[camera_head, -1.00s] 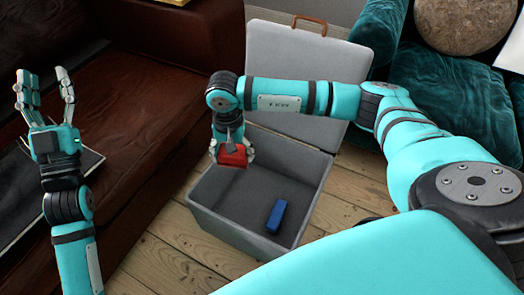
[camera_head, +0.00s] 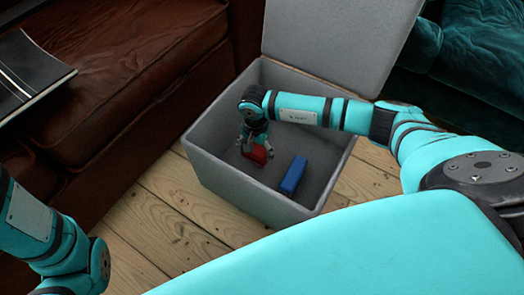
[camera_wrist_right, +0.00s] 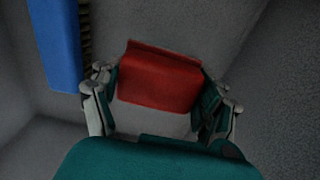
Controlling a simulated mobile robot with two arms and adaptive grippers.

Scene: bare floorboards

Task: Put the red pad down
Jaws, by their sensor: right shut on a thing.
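The red pad (camera_head: 256,154) is between the fingers of my right gripper (camera_head: 254,143), low inside the open grey box (camera_head: 203,160). In the right wrist view the red pad (camera_wrist_right: 160,78) sits between the two fingers of my right gripper (camera_wrist_right: 160,108), which is shut on it. Whether the pad touches the box floor cannot be told. My left forearm shows at the lower left of the head view, but its gripper is out of the frame.
The box lid (camera_head: 340,40) stands open at the back. A brown sofa (camera_head: 130,80) and a teal armchair (camera_head: 470,65) flank the box.

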